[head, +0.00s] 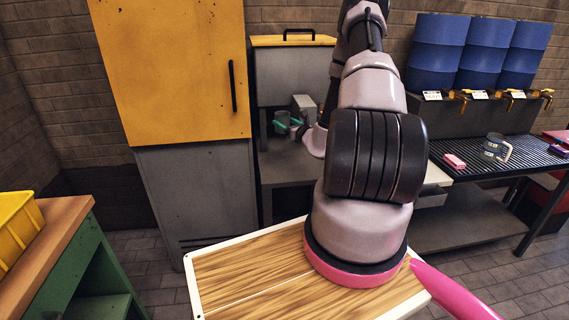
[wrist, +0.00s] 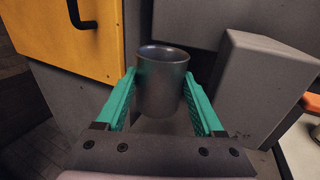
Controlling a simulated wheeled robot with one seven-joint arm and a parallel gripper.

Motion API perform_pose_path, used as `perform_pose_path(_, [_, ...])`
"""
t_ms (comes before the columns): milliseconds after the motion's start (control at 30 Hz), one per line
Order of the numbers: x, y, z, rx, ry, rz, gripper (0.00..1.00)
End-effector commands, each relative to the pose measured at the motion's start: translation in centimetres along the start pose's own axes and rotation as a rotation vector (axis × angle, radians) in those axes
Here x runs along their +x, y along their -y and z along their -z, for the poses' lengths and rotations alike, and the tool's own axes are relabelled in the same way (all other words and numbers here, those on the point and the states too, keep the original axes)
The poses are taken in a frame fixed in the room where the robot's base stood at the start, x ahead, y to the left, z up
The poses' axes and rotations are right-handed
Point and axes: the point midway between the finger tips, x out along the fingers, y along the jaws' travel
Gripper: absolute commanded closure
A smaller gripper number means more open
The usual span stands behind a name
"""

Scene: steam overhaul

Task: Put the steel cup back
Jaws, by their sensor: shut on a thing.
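The steel cup (wrist: 162,92) is a plain dark grey cylinder, upright with its open rim facing up. My gripper (wrist: 159,75) is shut on it, with one teal finger on each side of its wall. In the head view the cup (head: 282,116) and my gripper (head: 287,125) look small, by the grey workstation behind my arm. I cannot tell whether the cup's base touches the surface beneath it.
A grey block (wrist: 262,90) stands close on the right of the cup. A yellow cabinet door (head: 175,70) with a black handle is on the left. A counter with blue barrels (head: 440,50), a mug (head: 493,147) and a pink item (head: 454,161) is on the right.

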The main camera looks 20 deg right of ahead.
Motion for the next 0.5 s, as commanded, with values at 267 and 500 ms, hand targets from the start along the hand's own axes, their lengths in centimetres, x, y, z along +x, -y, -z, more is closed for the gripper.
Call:
perform_pose_path(267, [0.0,-0.1,7.8,0.003,-0.001,0.001,1.00])
perform_pose_path(500, [0.1,-0.1,12.8,0.001,0.001,0.000,1.00])
